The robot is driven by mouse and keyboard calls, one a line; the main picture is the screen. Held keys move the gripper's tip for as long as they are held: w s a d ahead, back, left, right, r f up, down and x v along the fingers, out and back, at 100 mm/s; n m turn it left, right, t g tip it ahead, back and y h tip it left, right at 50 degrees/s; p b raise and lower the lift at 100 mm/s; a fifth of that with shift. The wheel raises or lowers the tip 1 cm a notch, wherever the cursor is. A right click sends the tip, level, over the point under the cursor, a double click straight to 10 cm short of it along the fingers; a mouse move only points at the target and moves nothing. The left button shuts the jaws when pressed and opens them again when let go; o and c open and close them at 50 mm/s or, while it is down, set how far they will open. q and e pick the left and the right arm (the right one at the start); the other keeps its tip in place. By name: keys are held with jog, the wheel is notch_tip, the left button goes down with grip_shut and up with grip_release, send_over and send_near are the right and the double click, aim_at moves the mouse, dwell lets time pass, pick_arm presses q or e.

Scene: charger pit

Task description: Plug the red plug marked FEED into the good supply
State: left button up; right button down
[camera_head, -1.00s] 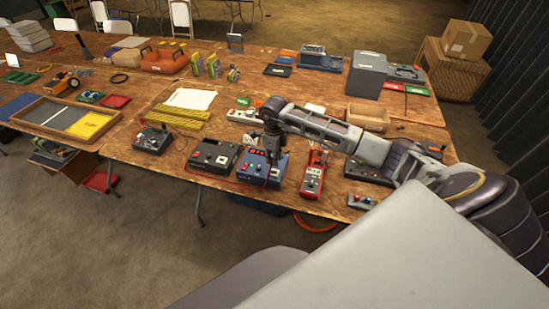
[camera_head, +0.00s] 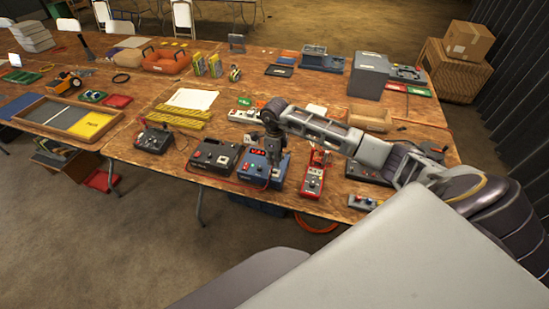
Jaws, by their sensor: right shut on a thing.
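My right gripper (camera_head: 276,172) points down over the front right part of the blue supply box (camera_head: 253,168), which has a red lit display. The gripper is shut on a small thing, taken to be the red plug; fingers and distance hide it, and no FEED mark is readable. A thin red lead (camera_head: 215,180) runs along the table front to the blue box. I cannot tell whether the plug sits in a socket. A dark supply box (camera_head: 214,157) and another dark box with a red knob (camera_head: 153,139) stand to the left. My left gripper is not in view.
A red meter (camera_head: 313,177) stands close to the right of the blue box. A small grey box with coloured knobs (camera_head: 364,201) lies near the front edge. A yellow slatted piece (camera_head: 181,116) and white paper (camera_head: 193,98) lie behind. My right forearm covers part of the table.

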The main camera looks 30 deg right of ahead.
aim_at(274, 174)
jog(key=shift+f+b, duration=0.95)
jog(key=shift+f, duration=0.95)
jog(key=shift+f+b, duration=0.6)
jog(key=shift+f, duration=0.1)
jog(key=shift+b, duration=0.3)
dwell(0.5)
jog(key=shift+f+b, duration=0.6)
jog(key=shift+b, duration=0.1)
dwell(1.9)
jog(key=c, duration=1.3)
grip_release()
jog(key=shift+o, duration=0.2)
